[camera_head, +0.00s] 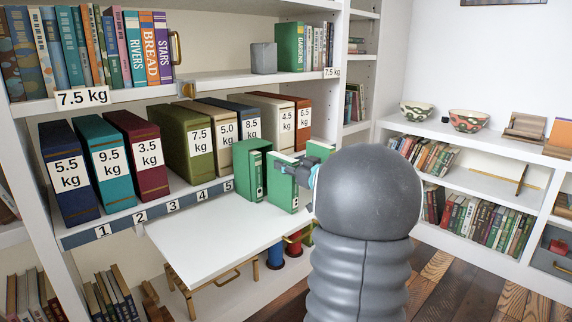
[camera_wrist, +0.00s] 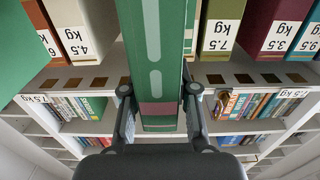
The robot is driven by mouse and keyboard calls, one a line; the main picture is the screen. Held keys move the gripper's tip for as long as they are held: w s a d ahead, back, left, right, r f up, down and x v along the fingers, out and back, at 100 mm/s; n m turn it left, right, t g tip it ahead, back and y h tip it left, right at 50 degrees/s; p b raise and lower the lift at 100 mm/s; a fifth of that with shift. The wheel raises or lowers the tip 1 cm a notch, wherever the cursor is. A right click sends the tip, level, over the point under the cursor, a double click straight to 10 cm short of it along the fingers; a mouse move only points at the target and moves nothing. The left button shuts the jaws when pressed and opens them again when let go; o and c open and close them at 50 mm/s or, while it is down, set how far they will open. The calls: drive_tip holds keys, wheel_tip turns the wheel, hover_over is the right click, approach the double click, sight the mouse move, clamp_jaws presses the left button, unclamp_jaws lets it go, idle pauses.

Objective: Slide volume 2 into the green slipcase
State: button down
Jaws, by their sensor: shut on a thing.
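A green slipcase (camera_head: 246,158) stands upright at the front of the shelf in the head view, with a pale-labelled green spine showing in it. My gripper (camera_head: 307,176) is shut on a green volume (camera_head: 281,184), held upright just right of the slipcase; I cannot tell whether they touch. In the wrist view my gripper (camera_wrist: 160,112) has a finger on each side of this volume's green spine (camera_wrist: 174,60), which carries pale bars. I cannot read its number. Another green volume (camera_head: 319,150) stands to the right, partly hidden by my arm; a large green surface (camera_wrist: 30,60) fills the wrist view's left.
Weight-labelled binders, such as the olive one (camera_head: 186,140), line the shelf behind and to the left. A white pull-out board (camera_head: 215,240) in front is clear. An upper shelf (camera_head: 225,80) holds books and a grey block (camera_head: 263,58).

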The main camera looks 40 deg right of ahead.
sight(272, 159)
drive_tip(key=shift+w+a+p, duration=0.15)
drive_tip(key=shift+w+p, duration=0.35)
drive_tip(key=shift+w, duration=1.1)
drive_tip(key=shift+w+a+p, duration=0.1)
drive_tip(key=shift+w+p, duration=0.4)
drive_tip(key=shift+w, duration=1.1)
drive_tip(key=shift+s, duration=0.15)
drive_tip(key=shift+s+d, duration=0.15)
drive_tip(key=shift+s, duration=1.2)
drive_tip(key=shift+s+d, duration=0.1)
drive_tip(key=shift+s, duration=1.2)
drive_tip(key=shift+p, duration=0.75)
idle(0.8)
